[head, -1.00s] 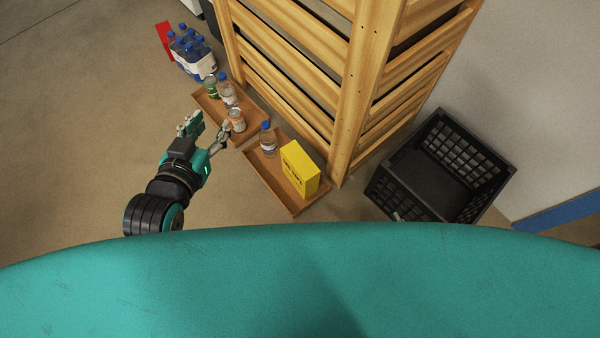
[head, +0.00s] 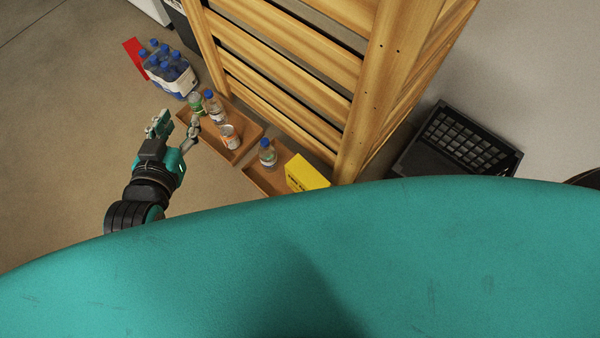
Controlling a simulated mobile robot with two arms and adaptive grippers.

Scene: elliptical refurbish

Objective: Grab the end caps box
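The yellow box (head: 306,174) with dark lettering, too small to read, stands in a brown tray (head: 258,180) at the foot of the wooden rack. Its lower part is hidden behind my teal body. My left gripper (head: 175,128) is left of the box, apart from it. Its two fingers are spread and nothing is between them. A finger is close to the other tray in the picture; I cannot tell whether it touches. My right gripper is not in view.
A bottle (head: 268,153) stands beside the box. Another tray (head: 246,137) holds bottles and a can (head: 229,136). The wooden rack (head: 362,110) rises behind. A black crate (head: 455,145) is at right, a bottle pack (head: 170,72) at upper left. Floor at left is clear.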

